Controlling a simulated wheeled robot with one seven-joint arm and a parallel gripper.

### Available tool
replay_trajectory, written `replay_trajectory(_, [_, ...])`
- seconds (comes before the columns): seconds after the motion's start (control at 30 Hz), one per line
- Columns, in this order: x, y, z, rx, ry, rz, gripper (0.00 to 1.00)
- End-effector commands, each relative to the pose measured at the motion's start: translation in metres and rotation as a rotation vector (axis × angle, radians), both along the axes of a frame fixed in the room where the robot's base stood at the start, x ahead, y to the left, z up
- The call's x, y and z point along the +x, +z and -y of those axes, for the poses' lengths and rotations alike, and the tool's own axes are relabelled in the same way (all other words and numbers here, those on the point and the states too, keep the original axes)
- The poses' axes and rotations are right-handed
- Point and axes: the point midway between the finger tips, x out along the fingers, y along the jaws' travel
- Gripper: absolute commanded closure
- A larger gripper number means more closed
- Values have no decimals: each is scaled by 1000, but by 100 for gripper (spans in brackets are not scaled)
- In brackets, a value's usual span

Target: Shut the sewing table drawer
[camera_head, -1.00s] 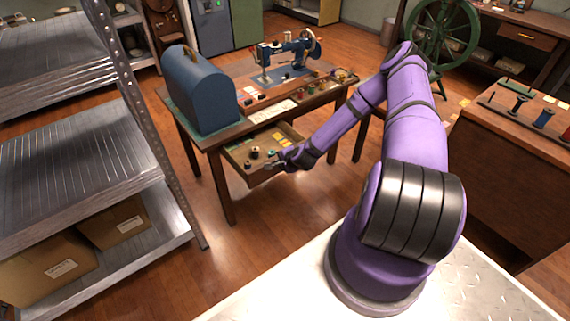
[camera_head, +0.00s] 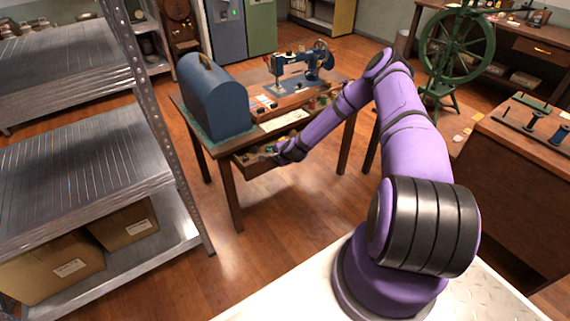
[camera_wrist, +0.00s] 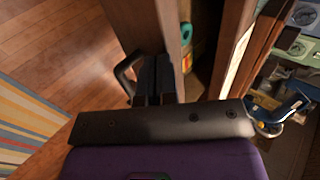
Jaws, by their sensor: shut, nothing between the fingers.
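The sewing table (camera_head: 222,152) stands in the middle of the head view, with a blue sewing machine (camera_head: 297,72) and a blue domed case (camera_head: 213,97) on top. Its drawer (camera_head: 254,169) sticks out a little from under the tabletop, and part of it is hidden by my arm. My gripper (camera_head: 268,152) is at the drawer's front. In the wrist view my gripper (camera_wrist: 158,75) is shut and empty, its fingers against or very close to the drawer front (camera_wrist: 168,28), beside the dark curved handle (camera_wrist: 125,72). A teal spool (camera_wrist: 187,33) shows inside the narrow drawer opening.
A metal shelf rack (camera_head: 90,150) with cardboard boxes (camera_head: 125,222) stands at the left. A wooden cabinet (camera_head: 515,165) with spools on it is at the right. A green spinning wheel (camera_head: 455,48) stands behind. Wooden floor (camera_head: 290,215) is clear before the table.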

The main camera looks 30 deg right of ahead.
Motion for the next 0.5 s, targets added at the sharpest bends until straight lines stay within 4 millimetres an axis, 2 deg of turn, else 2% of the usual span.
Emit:
replay_trajectory(0.03, [12,0,-1,-2,1,2,100])
replay_trajectory(0.2, [41,0,-2,-1,0,1,100])
replay_trajectory(0.5, [65,-1,-3,1,1,-1,100])
